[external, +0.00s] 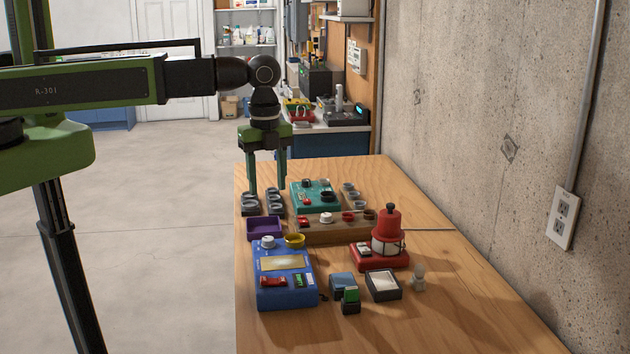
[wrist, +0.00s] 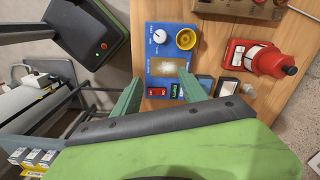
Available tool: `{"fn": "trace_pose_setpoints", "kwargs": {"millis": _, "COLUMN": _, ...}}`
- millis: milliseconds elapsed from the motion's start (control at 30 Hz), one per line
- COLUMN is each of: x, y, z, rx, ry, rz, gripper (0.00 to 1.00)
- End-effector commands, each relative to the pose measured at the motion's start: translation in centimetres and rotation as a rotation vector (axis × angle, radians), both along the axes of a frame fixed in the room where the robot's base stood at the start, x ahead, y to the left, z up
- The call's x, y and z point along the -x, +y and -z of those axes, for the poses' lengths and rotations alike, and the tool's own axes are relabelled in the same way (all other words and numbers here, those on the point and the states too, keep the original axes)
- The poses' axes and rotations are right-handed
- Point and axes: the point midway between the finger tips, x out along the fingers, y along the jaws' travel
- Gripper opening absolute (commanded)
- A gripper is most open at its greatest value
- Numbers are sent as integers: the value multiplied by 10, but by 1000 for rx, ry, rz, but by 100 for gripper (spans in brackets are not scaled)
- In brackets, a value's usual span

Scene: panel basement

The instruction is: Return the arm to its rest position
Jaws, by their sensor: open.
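My green arm (external: 90,85) reaches in from the left in the external view, held level, with the wrist bent downward. My gripper (external: 267,190) points down over the far left part of the wooden table (external: 480,300). Its two green fingers stand apart with nothing between them, near small grey-topped blocks; whether they touch is unclear. In the wrist view, my gripper (wrist: 158,84) also shows spread fingers. They overlap the lower part of a blue panel box (wrist: 160,44) in the picture. The rest position is not marked in either view.
A teal box (external: 312,190), wooden tray (external: 335,236), purple tray (external: 264,228), blue panel box (external: 285,262) and red lantern-like device (external: 388,228) crowd the table. A concrete wall (external: 490,110) bounds the right. Open floor (external: 170,200) lies left.

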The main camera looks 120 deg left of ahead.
Motion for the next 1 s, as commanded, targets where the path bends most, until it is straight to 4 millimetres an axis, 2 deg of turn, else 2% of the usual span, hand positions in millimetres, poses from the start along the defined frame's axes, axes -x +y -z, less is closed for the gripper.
{"fn": "trace_pose_setpoints", "kwargs": {"millis": 33, "x": -28, "y": -29, "z": 24, "rx": 0, "ry": -1, "rz": 68, "gripper": 50}}
{"fn": "trace_pose_setpoints", "kwargs": {"millis": 67, "x": -43, "y": -49, "z": 33, "rx": 0, "ry": -1, "rz": 109, "gripper": 50}}
{"fn": "trace_pose_setpoints", "kwargs": {"millis": 100, "x": -62, "y": -78, "z": 44, "rx": 0, "ry": 0, "rz": 168, "gripper": 50}}
{"fn": "trace_pose_setpoints", "kwargs": {"millis": 167, "x": -87, "y": -123, "z": 60, "rx": 0, "ry": 0, "rz": 255, "gripper": 50}}
{"fn": "trace_pose_setpoints", "kwargs": {"millis": 200, "x": -101, "y": -154, "z": 70, "rx": 0, "ry": 0, "rz": 305, "gripper": 50}}
{"fn": "trace_pose_setpoints", "kwargs": {"millis": 267, "x": -117, "y": -201, "z": 85, "rx": 0, "ry": 0, "rz": 353, "gripper": 50}}
{"fn": "trace_pose_setpoints", "kwargs": {"millis": 300, "x": -125, "y": -231, "z": 94, "rx": 0, "ry": 0, "rz": 370, "gripper": 50}}
{"fn": "trace_pose_setpoints", "kwargs": {"millis": 433, "x": -136, "y": -317, "z": 118, "rx": 0, "ry": 0, "rz": 359, "gripper": 50}}
{"fn": "trace_pose_setpoints", "kwargs": {"millis": 600, "x": -129, "y": -408, "z": 145, "rx": -1, "ry": -1, "rz": 216, "gripper": 50}}
{"fn": "trace_pose_setpoints", "kwargs": {"millis": 700, "x": -120, "y": -434, "z": 148, "rx": -1, "ry": -1, "rz": 36, "gripper": 50}}
{"fn": "trace_pose_setpoints", "kwargs": {"millis": 900, "x": -112, "y": -432, "z": 143, "rx": 0, "ry": -1, "rz": -344, "gripper": 50}}
{"fn": "trace_pose_setpoints", "kwargs": {"millis": 1000, "x": -113, "y": -432, "z": 143, "rx": 1, "ry": 0, "rz": -459, "gripper": 50}}
